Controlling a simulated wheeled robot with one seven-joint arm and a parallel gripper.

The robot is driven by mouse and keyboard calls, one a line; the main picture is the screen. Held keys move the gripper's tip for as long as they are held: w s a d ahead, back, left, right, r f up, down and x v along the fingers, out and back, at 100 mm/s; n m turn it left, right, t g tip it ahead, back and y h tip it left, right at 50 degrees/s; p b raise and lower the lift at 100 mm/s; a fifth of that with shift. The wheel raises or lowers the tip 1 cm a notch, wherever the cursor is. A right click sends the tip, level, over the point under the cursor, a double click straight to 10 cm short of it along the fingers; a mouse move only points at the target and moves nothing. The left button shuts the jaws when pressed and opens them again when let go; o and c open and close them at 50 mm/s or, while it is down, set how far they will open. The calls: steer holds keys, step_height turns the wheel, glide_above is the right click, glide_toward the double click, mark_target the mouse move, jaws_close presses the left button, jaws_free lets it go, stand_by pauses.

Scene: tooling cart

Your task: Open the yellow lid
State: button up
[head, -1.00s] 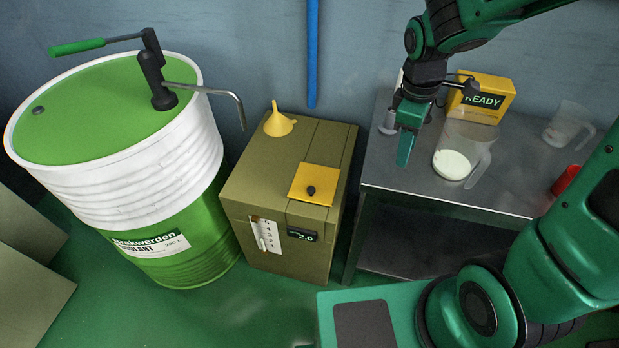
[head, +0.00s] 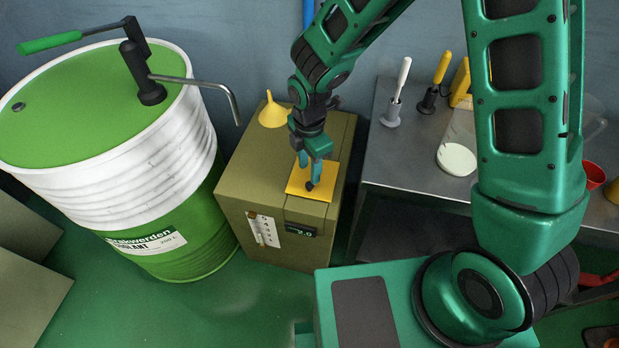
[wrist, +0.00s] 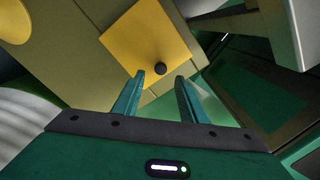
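The yellow lid (head: 325,186) is a flat square plate on top of the olive box (head: 245,180), and it lies flat. Its black round knob (head: 309,186) sits near its front edge. My gripper (head: 308,180) is over the lid, pointing down, with its fingers close to the knob. In the wrist view the lid (wrist: 140,40) and the knob (wrist: 160,69) show just beyond the two teal fingertips (wrist: 160,76). The fingers are apart, with the knob lined up between them. Nothing is held.
A yellow funnel (head: 272,113) stands on the box behind the lid. A green and white drum (head: 170,165) with a crank stands close on the left. A metal table (head: 400,165) on the right holds a jug with white liquid (head: 457,158) and two upright handled tools.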

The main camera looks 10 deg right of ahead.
mark_target(310, 184)
steer(key=shift+f, duration=3.05)
steer(key=shift+c, duration=0.4)
jaws_close()
